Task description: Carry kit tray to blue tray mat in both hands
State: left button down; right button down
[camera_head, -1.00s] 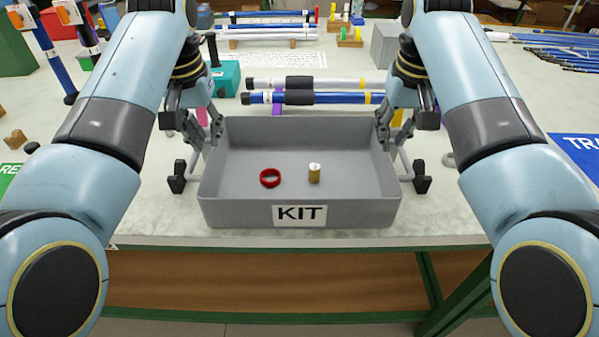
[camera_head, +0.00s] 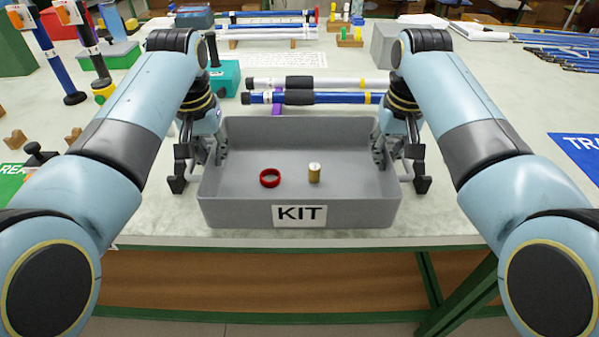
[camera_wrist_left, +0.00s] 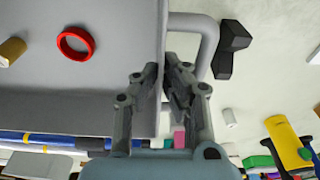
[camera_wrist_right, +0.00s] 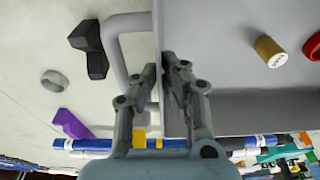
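The grey kit tray (camera_head: 345,213) stands level near the table's front edge. A red ring (camera_head: 270,178) and a brass-coloured cylinder (camera_head: 314,173) are in it. My left gripper (camera_head: 214,149) straddles the tray's left wall, and in the left wrist view (camera_wrist_left: 161,66) its fingers look closed on that wall. My right gripper (camera_head: 385,150) does the same on the right wall, as the right wrist view (camera_wrist_right: 158,62) shows. The grey side handles (camera_wrist_left: 208,45) are outside the walls, apart from the fingers. The blue tray mat (camera_head: 578,150) lies at the right, partly cut off.
Black blocks (camera_head: 421,184) stand beside the handles. Behind the tray, blue and white rods (camera_head: 340,98) lie on supports. A grey box (camera_head: 386,45) is further back. A green mat (camera_head: 12,180) lies at the left.

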pick_arm(q)
jog(key=shift+r, duration=0.15)
pick_arm(e)
jog(key=shift+r, duration=0.15)
